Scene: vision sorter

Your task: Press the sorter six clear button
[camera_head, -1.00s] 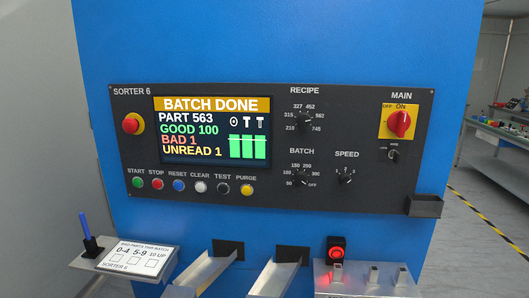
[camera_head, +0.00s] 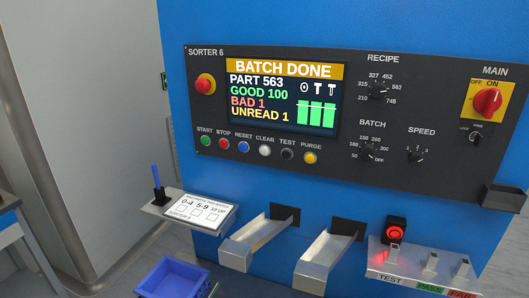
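The Sorter 6 panel (camera_head: 350,180) is a dark plate on a blue cabinet. Its white clear button (camera_head: 264,151) sits in the button row under the screen, between the blue reset button (camera_head: 243,147) and the black test button (camera_head: 287,153). The screen (camera_head: 285,95) reads BATCH DONE, PART 563, GOOD 100, BAD 1, UNREAD 1. Neither of my grippers shows in the head view. Nothing covers the clear button.
Two metal chutes (camera_head: 258,241) jut out below the panel. A small shelf with a card (camera_head: 199,211) and a blue pen (camera_head: 156,177) is at left. A blue bin (camera_head: 172,279) stands below. A test ledge (camera_head: 415,263) with a red lit button (camera_head: 395,233) is at right.

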